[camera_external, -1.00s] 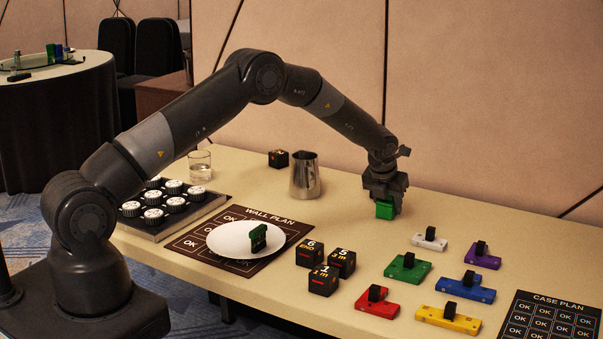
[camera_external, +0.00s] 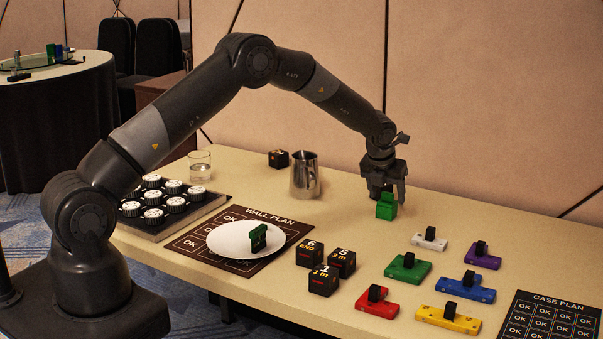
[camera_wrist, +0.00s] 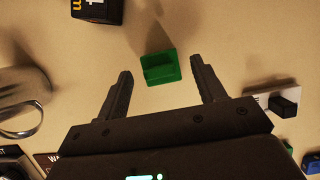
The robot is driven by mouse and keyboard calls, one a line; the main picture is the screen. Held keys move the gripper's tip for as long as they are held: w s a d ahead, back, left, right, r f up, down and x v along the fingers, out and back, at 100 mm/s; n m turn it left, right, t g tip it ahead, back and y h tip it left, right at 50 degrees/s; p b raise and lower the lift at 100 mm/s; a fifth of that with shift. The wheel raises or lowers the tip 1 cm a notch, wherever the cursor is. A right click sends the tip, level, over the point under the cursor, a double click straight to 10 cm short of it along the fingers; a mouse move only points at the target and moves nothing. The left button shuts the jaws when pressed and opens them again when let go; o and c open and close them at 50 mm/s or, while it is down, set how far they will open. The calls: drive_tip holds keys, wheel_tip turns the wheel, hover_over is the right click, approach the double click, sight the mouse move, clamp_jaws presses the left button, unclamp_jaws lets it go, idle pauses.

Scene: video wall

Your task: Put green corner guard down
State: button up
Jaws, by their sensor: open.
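The green corner guard (camera_external: 386,207) rests on the table to the right of the metal pitcher. It also shows in the wrist view (camera_wrist: 160,67), lying just beyond and between the fingertips. My gripper (camera_external: 384,187) is open and empty, right above the guard. In the wrist view my gripper's two fingers (camera_wrist: 162,78) are spread wide, with a gap on each side of the guard.
A metal pitcher (camera_external: 305,176) and a black cube (camera_external: 278,158) stand left of my gripper. Coloured blocks with black knobs, such as the green one (camera_external: 408,268), lie in front to the right. A white plate (camera_external: 228,240) rests on the wall plan mat.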

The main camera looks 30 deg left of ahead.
drive_tip(key=s+a+r+n, duration=0.3)
drive_tip(key=s+r, duration=0.1)
drive_tip(key=r, duration=0.3)
drive_tip(key=s+a+r+n, duration=0.3)
drive_tip(key=r, duration=0.5)
drive_tip(key=s+a+r+n, duration=0.3)
drive_tip(key=s+a+r, duration=0.1)
drive_tip(key=r, duration=0.3)
drive_tip(key=s+a+r+n, duration=0.7)
drive_tip(key=s+r+n, duration=0.1)
drive_tip(key=s, duration=0.2)
drive_tip(key=s+a+n, duration=0.3)
drive_tip(key=s+n, duration=0.3)
drive_tip(key=s, duration=0.3)
drive_tip(key=s+a+n, duration=0.3)
drive_tip(key=s+n, duration=0.3)
drive_tip(key=s, duration=0.4)
drive_tip(key=s+a+n+t, duration=0.1)
drive_tip(key=s+a+n, duration=0.2)
drive_tip(key=s+n, duration=0.4)
drive_tip(key=s, duration=0.3)
drive_tip(key=shift+a+r, duration=0.15)
drive_tip(key=shift+a, duration=0.1)
